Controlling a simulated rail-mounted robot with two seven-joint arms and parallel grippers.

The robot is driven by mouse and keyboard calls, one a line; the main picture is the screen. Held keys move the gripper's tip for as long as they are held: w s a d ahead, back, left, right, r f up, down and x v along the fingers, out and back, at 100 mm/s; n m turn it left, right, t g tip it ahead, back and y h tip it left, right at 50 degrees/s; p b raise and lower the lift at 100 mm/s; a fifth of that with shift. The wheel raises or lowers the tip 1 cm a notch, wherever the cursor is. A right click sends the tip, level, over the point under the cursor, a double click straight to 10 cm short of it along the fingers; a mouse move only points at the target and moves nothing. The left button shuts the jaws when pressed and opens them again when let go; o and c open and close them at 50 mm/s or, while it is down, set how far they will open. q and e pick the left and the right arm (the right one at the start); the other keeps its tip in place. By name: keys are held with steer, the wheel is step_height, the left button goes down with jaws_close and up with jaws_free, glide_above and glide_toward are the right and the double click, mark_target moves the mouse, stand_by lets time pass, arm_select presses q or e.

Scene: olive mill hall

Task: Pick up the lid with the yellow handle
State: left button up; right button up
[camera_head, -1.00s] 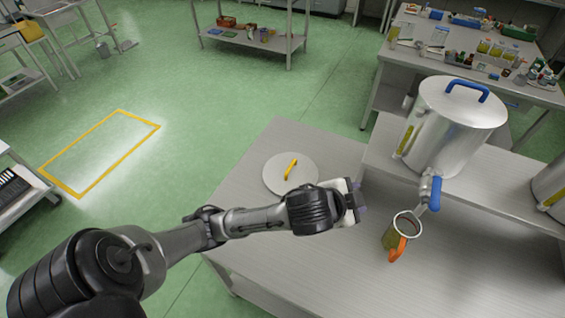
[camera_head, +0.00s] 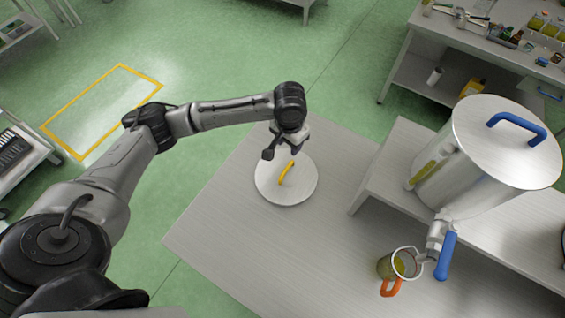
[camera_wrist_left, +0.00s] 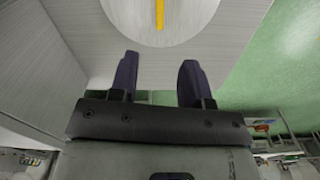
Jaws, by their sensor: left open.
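The lid (camera_head: 300,190) is a round, pale disc with a yellow bar handle (camera_head: 287,172). It lies flat on the metal table in the head view. The lid (camera_wrist_left: 190,22) and its handle (camera_wrist_left: 159,14) also show at the top edge of the left wrist view, partly cut off. My left gripper (camera_head: 283,150) is above the far side of the lid, close to the handle. Its two dark fingers (camera_wrist_left: 155,75) are apart with nothing between them in the wrist view. The handle lies ahead of the fingertips there, roughly in line with the gap. My right gripper is not in view.
A large steel vessel (camera_head: 470,185) with a blue-handled lid and blue tap stands on a raised shelf at right. A jug with an orange handle (camera_head: 390,288) is under the tap. The table (camera_head: 270,250) is bare around the lid. Another bench stands at the back right.

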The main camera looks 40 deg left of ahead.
mark_target(287, 168)
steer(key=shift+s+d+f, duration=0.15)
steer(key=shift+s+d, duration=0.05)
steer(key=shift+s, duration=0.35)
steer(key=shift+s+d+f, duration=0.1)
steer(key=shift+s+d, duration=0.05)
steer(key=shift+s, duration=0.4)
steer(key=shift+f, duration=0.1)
arm_select(q)
steer(key=f, duration=0.3)
steer(key=f+n, duration=0.1)
steer(key=f, duration=0.2)
steer(key=s+f+n+b, duration=0.1)
steer(key=f, duration=0.2)
steer(key=shift+d, duration=0.25)
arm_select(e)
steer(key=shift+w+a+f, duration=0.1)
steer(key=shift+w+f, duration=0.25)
arm_select(q)
steer(key=shift+f+b, duration=0.4)
steer(key=shift+f, duration=2.2)
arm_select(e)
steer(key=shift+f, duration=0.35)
arm_select(q)
steer(key=shift+c, duration=0.2)
steer(key=c, duration=0.3)
jaws_close()
